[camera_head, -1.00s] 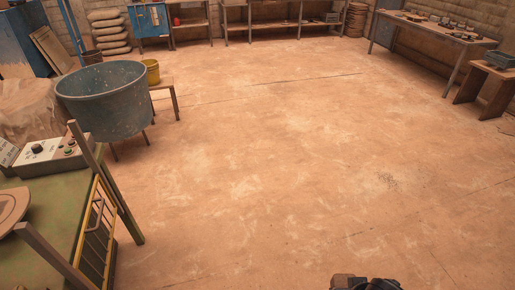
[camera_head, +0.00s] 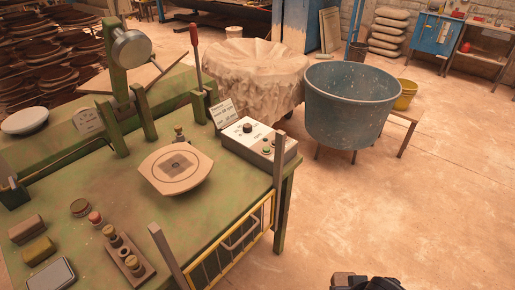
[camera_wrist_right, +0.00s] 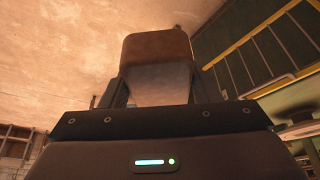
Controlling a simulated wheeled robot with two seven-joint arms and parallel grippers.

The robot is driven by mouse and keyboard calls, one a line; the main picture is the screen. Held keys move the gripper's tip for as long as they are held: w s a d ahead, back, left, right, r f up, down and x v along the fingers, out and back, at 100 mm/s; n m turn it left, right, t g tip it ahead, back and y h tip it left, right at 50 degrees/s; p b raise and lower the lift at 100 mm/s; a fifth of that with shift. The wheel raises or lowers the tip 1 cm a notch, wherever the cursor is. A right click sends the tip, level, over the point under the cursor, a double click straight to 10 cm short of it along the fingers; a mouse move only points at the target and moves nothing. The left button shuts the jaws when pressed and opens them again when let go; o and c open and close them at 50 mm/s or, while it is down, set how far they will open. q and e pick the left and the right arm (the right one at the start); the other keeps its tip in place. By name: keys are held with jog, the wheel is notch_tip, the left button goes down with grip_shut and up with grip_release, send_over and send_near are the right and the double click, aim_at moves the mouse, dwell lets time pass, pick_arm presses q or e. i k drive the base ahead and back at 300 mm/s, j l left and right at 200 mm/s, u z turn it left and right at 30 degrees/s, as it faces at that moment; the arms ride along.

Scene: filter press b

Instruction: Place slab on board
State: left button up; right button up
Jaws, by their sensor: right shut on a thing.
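My right gripper (camera_wrist_right: 158,88) is shut on a brown block-like slab (camera_wrist_right: 156,50), seen in the right wrist view between two dark fingers. The slab juts out past the fingertips over blurred tan floor. In the head view only a dark part of my right arm or gripper shows at the bottom edge, and I cannot make out the slab there. A pale rounded board (camera_head: 153,184) with a dark square inside a ring lies on the green table, well up and left of that part. My left gripper is not in view.
A control box (camera_head: 258,144) stands right of the board. A yellow barred guard (camera_head: 236,240) with grey posts lines the table's near right edge. A press column (camera_head: 117,60) rises behind. Small pots and blocks lie front left. A blue tub (camera_head: 350,105) stands beyond; floor at right is clear.

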aim_at(175, 165)
jog(key=i+l+u, duration=0.15)
jog(key=u, duration=0.3)
jog(key=i+l+u, duration=0.15)
jog(key=u, duration=0.25)
jog(key=i+l+u, duration=0.1)
jog(key=l+u, duration=0.35)
jog(key=i+l+u, duration=0.1)
jog(key=u, duration=0.35)
jog(key=l+u, duration=0.45)
jog(key=j, duration=0.1)
